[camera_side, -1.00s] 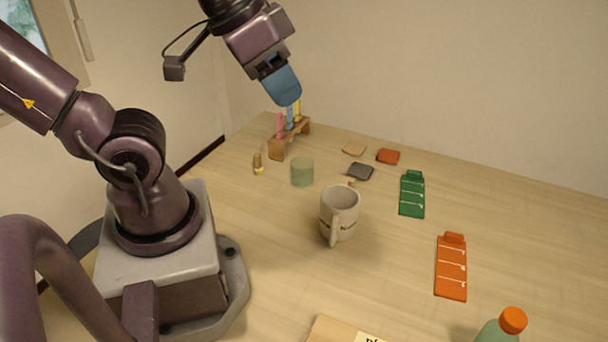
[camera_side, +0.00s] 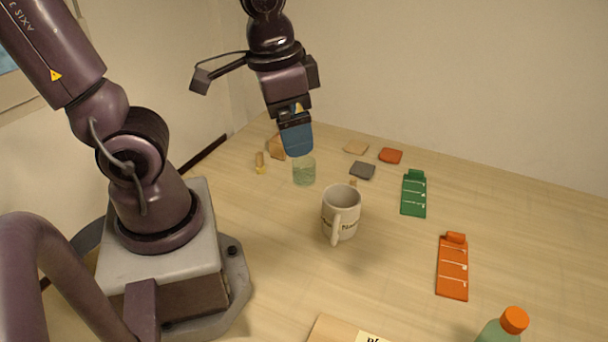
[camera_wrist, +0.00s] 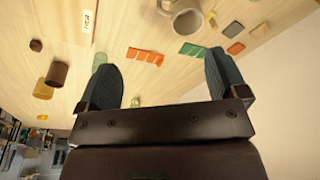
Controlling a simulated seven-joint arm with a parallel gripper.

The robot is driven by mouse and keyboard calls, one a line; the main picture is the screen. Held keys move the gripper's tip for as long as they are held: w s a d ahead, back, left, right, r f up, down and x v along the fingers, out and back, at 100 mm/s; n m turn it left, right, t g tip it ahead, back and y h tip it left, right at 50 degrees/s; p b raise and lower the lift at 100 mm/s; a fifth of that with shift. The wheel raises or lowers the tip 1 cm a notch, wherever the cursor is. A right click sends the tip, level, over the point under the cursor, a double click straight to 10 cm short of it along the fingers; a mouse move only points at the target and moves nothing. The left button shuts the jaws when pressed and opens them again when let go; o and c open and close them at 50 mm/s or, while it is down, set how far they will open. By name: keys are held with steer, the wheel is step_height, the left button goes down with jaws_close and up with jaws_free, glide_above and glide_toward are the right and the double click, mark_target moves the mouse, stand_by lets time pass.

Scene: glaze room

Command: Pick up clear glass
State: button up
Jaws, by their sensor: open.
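The clear glass (camera_side: 304,174), a short greenish see-through tumbler, stands upright on the table in the side view, left of and behind the mug. My gripper (camera_side: 297,150) points down with its blue fingers just above the glass and overlapping its top edge in the picture. I cannot tell whether they touch it. In the wrist view my gripper (camera_wrist: 162,64) is open, its two fingers wide apart with nothing between them. I cannot make out the glass in the wrist view.
A pale mug (camera_side: 341,212) stands close in front of the glass. A wooden rack (camera_side: 276,148) is partly hidden behind my gripper. Green (camera_side: 413,194) and orange (camera_side: 452,267) cards lie to the right, and a bottle (camera_side: 500,330) stands front right.

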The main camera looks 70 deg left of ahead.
steer(key=s+a+f+m+g+y, duration=0.3)
steer(key=a+f+g+y, duration=0.25)
steer(key=f, duration=0.45)
steer(key=m+t+y, duration=1)
steer(key=m+t, duration=0.3)
steer(key=m, duration=0.7)
glide_above(301, 171)
steer(key=v, duration=0.5)
step_height(301, 171, down, 8)
steer(key=shift+g, duration=0.25)
step_height(301, 171, down, 8)
steer(key=shift+w+a+r, duration=0.1)
steer(key=shift+w+a, duration=0.3)
steer(key=shift+a, duration=0.1)
steer(key=shift+x, duration=3.1)
